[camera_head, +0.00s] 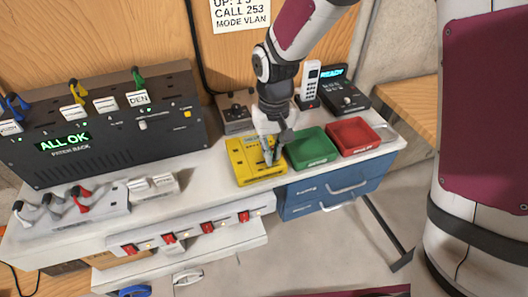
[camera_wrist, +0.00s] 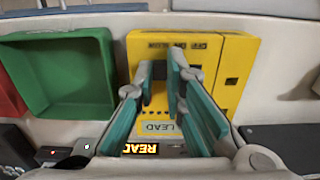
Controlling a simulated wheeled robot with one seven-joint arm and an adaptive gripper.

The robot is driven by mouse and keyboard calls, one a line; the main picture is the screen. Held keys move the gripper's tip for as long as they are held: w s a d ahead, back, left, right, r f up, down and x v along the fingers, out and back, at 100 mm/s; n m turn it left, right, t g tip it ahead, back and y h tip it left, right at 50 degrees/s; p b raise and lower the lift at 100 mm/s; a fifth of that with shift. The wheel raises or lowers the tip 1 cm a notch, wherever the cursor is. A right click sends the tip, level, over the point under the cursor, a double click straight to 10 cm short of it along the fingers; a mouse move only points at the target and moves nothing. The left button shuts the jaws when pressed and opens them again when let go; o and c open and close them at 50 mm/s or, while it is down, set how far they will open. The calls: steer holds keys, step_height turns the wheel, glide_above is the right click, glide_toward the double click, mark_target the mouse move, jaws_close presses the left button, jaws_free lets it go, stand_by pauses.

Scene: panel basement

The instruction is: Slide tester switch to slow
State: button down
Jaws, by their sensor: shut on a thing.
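The yellow tester (camera_head: 250,172) lies on the white bench, left of a green tray. In the wrist view the tester (camera_wrist: 228,70) fills the upper middle, with small upside-down lettering along its far edge, too small to read surely. My gripper (camera_head: 270,152) is down over the tester's right part. In the wrist view my gripper (camera_wrist: 164,72) has its teal-padded fingers closed around a small dark piece, which looks like the slide switch. The fingers hide most of it, so its position is unclear.
A green tray (camera_head: 310,147) and a red tray (camera_head: 354,136) stand right of the tester. A handset (camera_head: 310,82) and a black READY unit (camera_head: 343,95) are behind them. The black ALL OK patch rack (camera_head: 100,122) stands left. Blue drawers (camera_head: 325,190) are below.

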steer(key=shift+w+d, duration=0.1)
steer(key=shift+d, duration=0.1)
steer(key=c, duration=1.6)
jaws_free()
steer(key=shift+d, duration=0.1)
steer(key=shift+c, duration=0.2)
step_height(320, 180, up, 12)
